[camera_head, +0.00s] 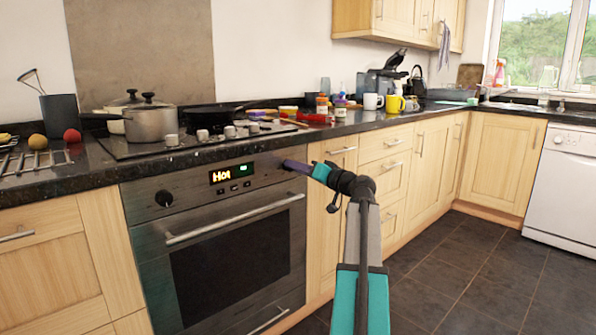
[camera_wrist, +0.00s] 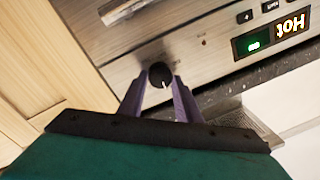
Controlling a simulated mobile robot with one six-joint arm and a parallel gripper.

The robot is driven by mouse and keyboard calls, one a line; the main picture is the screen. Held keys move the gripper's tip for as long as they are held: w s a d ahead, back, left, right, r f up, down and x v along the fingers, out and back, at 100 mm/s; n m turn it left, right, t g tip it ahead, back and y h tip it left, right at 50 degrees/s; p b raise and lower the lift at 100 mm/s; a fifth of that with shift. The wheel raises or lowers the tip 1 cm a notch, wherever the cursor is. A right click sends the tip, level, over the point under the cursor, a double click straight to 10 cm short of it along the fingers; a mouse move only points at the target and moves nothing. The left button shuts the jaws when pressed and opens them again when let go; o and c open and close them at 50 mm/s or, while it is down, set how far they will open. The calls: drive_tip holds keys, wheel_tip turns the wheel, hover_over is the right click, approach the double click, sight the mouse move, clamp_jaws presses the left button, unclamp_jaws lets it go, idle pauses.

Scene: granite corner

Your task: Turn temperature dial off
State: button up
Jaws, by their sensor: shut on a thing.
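The oven (camera_head: 215,235) is built in under the black counter. Its display (camera_head: 232,173) glows with the word "Hot" and a green area. A black dial (camera_wrist: 160,75) with a white mark is on the oven's control panel, in the middle of the wrist view. My gripper (camera_wrist: 159,88) has its two purple fingers on either side of this dial, shut on it. In the head view my gripper (camera_head: 296,166) reaches the right end of the panel and hides that dial. A second black dial (camera_head: 164,198) is at the panel's left end.
The oven door handle (camera_head: 236,220) juts out below the panel. Pots (camera_head: 150,122) and a pan stand on the hob above. Wooden cupboards (camera_head: 385,170) flank the oven. The dark tiled floor (camera_head: 470,270) is clear to the right.

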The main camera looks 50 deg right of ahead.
drive_tip(key=o, duration=1)
drive_tip(key=shift+o, duration=0.2)
drive_tip(key=shift+s, duration=0.15)
drive_tip(key=s+p, duration=0.4)
drive_tip(key=s, duration=0.9)
drive_tip(key=shift+s+f, duration=0.15)
drive_tip(key=shift+s, duration=0.1)
